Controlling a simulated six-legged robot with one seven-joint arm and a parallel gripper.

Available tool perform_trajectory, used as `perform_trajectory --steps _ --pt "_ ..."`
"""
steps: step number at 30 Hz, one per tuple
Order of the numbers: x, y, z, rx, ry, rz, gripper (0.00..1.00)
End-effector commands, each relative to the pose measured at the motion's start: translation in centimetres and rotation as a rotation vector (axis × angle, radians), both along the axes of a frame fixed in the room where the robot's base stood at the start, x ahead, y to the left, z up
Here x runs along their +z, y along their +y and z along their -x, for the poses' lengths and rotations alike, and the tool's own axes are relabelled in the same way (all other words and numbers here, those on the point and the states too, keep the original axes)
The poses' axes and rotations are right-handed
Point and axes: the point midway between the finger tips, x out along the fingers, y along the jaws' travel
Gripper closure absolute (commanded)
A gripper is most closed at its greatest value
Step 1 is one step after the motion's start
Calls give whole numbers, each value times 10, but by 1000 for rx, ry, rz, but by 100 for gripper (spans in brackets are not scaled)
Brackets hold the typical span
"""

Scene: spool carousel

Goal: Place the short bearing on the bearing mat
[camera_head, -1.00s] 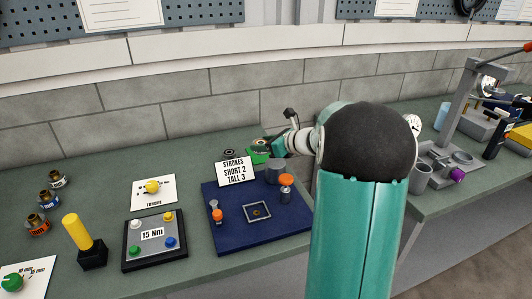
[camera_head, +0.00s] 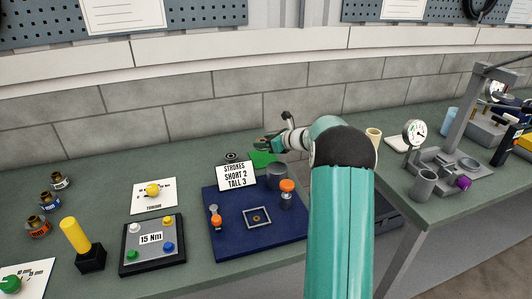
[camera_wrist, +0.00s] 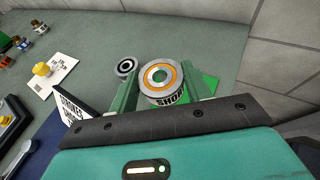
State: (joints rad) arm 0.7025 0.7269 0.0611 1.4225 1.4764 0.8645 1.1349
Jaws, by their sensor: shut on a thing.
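The short bearing (camera_wrist: 160,78) is a silver ring with an orange band and a dark hole, with lettering on its side. My gripper (camera_wrist: 163,88) is shut on it, one green finger on each side. In the head view my gripper (camera_head: 268,144) is over the green mat (camera_head: 264,159), at the back of the bench. The bearing's underside is hidden, so I cannot tell whether it touches the mat.
A black ringed disc (camera_wrist: 127,67) lies just left of the bearing. The stroke sign (camera_head: 236,176) stands in front of it, on the blue board (camera_head: 232,240) with a grey cylinder (camera_head: 277,175). The wall (camera_head: 190,120) is close behind.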

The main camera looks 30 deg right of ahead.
Motion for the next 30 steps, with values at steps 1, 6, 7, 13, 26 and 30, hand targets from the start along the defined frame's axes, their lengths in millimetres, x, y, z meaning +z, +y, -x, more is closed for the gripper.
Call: perform_trajectory --steps 1,6,7,13,26,30 --pt "-10 -5 -7 0 -1 0 88" --pt "-30 -16 -21 -1 -2 1 88" --pt "-31 -17 -23 -1 -2 1 88" --pt "-45 -22 -30 -1 -1 1 88" --pt "-71 -22 -29 0 -4 1 88" --pt "-74 -22 -29 -1 -3 0 88"
